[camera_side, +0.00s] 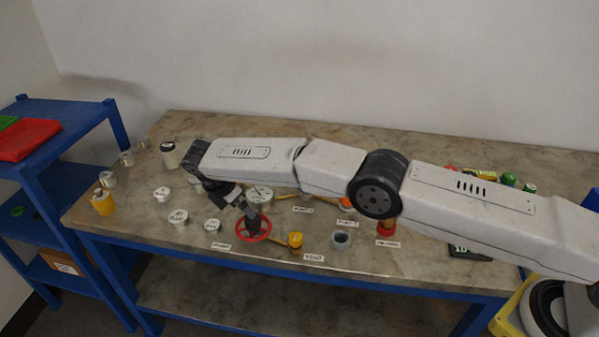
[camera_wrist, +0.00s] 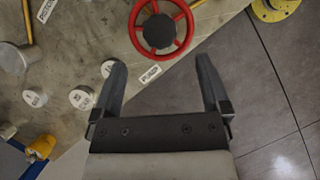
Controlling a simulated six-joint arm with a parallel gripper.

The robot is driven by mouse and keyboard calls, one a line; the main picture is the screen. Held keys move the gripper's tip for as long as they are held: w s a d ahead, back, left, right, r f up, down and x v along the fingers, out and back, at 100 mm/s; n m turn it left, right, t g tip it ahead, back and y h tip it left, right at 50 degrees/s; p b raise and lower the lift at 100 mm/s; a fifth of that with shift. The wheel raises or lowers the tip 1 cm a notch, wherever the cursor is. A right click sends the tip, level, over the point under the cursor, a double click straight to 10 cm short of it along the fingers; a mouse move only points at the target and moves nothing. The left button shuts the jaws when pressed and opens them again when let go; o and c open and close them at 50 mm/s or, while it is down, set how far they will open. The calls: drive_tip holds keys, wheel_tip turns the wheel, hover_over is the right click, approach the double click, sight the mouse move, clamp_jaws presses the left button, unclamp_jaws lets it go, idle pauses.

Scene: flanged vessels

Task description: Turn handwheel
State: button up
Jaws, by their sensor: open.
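The handwheel has a red spoked rim and a dark hub. In the side view the handwheel (camera_side: 241,236) is near the table's front edge, partly covered by my gripper (camera_side: 245,208). In the wrist view the handwheel (camera_wrist: 159,31) is at the top middle, with its whole lower rim in sight. My gripper (camera_wrist: 160,64) is open and empty. Its two dark fingers are spread wide, with the tips just below the wheel in that picture. The rim is not between the fingers there. Contact with the wheel cannot be judged.
White-capped jars (camera_side: 178,216) stand left of the wheel. The table (camera_side: 300,145) has bare room at the back. The floor (camera_wrist: 265,95) shows beyond its edge.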

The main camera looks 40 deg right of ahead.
sight(253, 223)
drive_tip(key=shift+w+d+m+y, duration=0.1)
drive_tip(key=shift+d+m+y, duration=0.2)
drive_tip(key=shift+m, duration=0.3)
drive_tip(key=shift+w+d+m+y, duration=0.15)
drive_tip(key=shift+m+y, duration=0.15)
drive_tip(key=shift+m, duration=0.3)
drive_tip(key=m, duration=0.1)
drive_tip(key=d+m+y, duration=0.1)
drive_tip(key=m, duration=0.1)
drive_tip(key=shift+g, duration=0.4)
drive_tip(key=m+y, duration=0.1)
drive_tip(key=d+m, duration=0.1)
drive_tip(key=m, duration=0.1)
drive_tip(key=m+y, duration=0.1)
drive_tip(key=m, duration=0.1)
drive_tip(key=shift+w+d+r+y, duration=0.15)
drive_tip(key=shift+r+y, duration=0.15)
drive_tip(key=shift+r, duration=0.05)
drive_tip(key=shift+f, duration=0.1)
drive_tip(key=shift+f, duration=3.85)
